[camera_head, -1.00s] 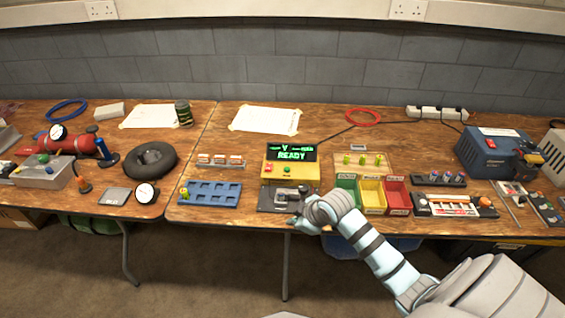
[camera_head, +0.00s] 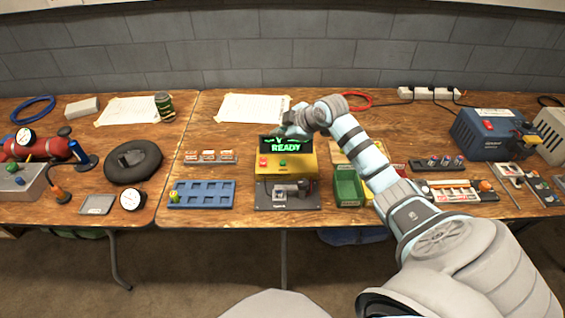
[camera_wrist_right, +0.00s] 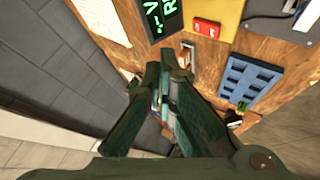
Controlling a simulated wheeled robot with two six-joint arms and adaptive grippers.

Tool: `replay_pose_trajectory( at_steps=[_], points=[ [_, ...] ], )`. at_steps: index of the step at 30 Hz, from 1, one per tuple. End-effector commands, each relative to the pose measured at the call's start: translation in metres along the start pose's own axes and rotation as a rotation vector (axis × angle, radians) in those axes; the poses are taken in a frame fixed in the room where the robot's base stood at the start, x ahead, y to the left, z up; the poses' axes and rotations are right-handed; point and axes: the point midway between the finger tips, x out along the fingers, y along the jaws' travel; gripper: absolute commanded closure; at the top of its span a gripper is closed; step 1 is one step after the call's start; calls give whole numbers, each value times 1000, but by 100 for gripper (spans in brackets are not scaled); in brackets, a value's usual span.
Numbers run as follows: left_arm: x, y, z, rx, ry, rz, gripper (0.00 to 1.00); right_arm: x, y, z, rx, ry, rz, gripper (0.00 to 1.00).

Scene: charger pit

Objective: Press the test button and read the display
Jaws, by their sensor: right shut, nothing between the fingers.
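The tester is a yellow box (camera_head: 298,168) on the table, with a dark display (camera_head: 286,148) that reads READY in green. A green button (camera_head: 282,163) and a red button (camera_head: 263,162) sit on its front, and a grey fixture (camera_head: 288,191) lies before it. My right gripper (camera_head: 290,127) is shut and empty, over the display's top edge, covering part of its upper line. In the right wrist view, the shut fingers (camera_wrist_right: 165,70) are apart from the display (camera_wrist_right: 164,16) and red button (camera_wrist_right: 207,28). My left gripper is not in view.
A blue tray (camera_head: 205,205) stands left of the tester and a green bin (camera_head: 348,187) right of it. My right arm covers other bins. A paper sheet (camera_head: 250,108) lies behind. A blue machine (camera_head: 490,138) stands at the right.

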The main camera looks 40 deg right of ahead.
Motion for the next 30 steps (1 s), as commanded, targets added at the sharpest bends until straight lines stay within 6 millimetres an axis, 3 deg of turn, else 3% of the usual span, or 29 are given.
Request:
replay_pose_trajectory(
  at_steps=[16, 30],
  points=[
    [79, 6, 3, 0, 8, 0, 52, 45, -34, 35, 1, -1, 1, 100],
    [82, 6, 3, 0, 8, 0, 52, 59, -44, 44, 1, -2, 0, 100]
  ],
)
